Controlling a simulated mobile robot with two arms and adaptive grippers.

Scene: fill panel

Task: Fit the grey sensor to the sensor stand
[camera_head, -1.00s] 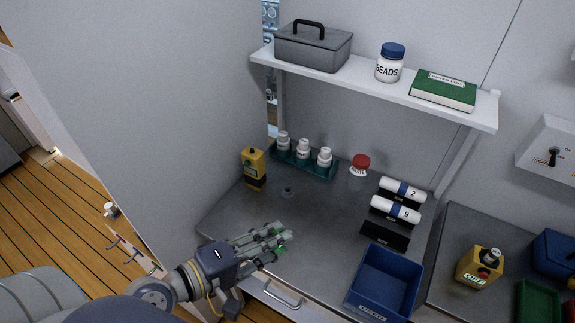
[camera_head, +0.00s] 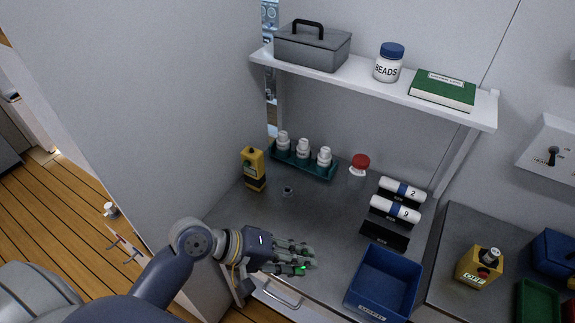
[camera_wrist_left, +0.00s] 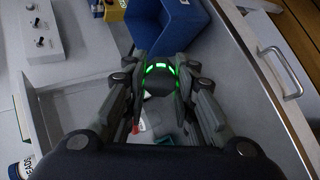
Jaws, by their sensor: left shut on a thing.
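The grey sensor (camera_wrist_left: 160,80), a dark round body with a ring of green lights, is between the fingers of my left gripper (camera_wrist_left: 160,88) in the left wrist view. The gripper is shut on it. In the head view my left gripper (camera_head: 306,260) is over the front of the grey bench, and only the sensor's green glow (camera_head: 302,270) shows between the fingers. A small round fitting (camera_head: 287,192) on the bench, behind the gripper, looks like the sensor stand; it is too small to be sure. My right gripper is not in view.
A blue bin (camera_head: 384,283) is right of the gripper. Behind are a black rack (camera_head: 384,236) with white rolls, a red-capped jar (camera_head: 360,165), a green tray (camera_head: 316,170) of bottles and a yellow device (camera_head: 253,168). A shelf (camera_head: 380,88) overhangs the back. The bench middle is clear.

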